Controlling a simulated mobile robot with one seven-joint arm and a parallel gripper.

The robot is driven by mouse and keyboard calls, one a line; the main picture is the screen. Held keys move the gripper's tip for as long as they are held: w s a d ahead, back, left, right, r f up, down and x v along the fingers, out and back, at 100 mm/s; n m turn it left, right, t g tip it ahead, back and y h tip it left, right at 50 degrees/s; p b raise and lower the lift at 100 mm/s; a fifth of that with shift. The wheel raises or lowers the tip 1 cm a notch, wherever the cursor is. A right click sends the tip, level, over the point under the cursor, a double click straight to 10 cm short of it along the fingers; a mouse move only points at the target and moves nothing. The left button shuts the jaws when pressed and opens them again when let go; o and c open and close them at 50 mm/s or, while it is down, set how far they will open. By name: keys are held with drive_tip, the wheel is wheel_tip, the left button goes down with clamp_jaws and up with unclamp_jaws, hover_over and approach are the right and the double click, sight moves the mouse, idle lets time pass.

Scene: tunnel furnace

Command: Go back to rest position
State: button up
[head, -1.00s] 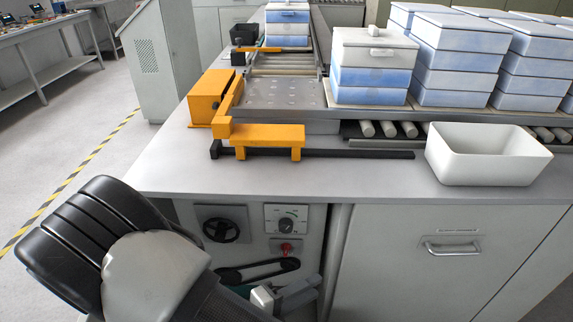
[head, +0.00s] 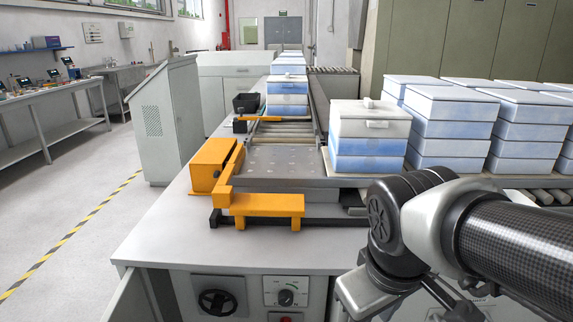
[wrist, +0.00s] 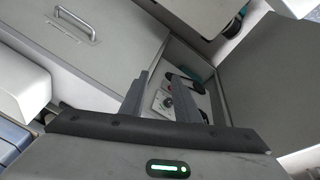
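My arm crosses the right side of the head view, bent in front of the bench. My gripper is not clearly seen there. In the wrist view my gripper (wrist: 160,77) shows two dark fingers standing apart with nothing between them, so it is open and empty. Beyond the fingers is an open cabinet compartment with a control panel (wrist: 163,101). The panel also shows in the head view (head: 285,291), low on the bench front.
The bench (head: 165,238) carries an orange pusher mechanism (head: 267,205) and a stack of white and blue boxes (head: 368,140). More boxes (head: 535,105) stand at the right. An open cabinet door (wrist: 265,75) borders the compartment. The floor at left is clear.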

wheel_tip(320, 180, up, 32)
drive_tip(key=m+t+p, duration=0.2)
drive_tip(key=m+p, duration=0.2)
drive_tip(key=p, duration=2.3)
drive_tip(key=shift+s+d+m+y, duration=0.4)
drive_tip(key=shift+s, duration=0.05)
drive_tip(key=shift+s+f, duration=0.1)
drive_tip(key=shift+s, duration=0.05)
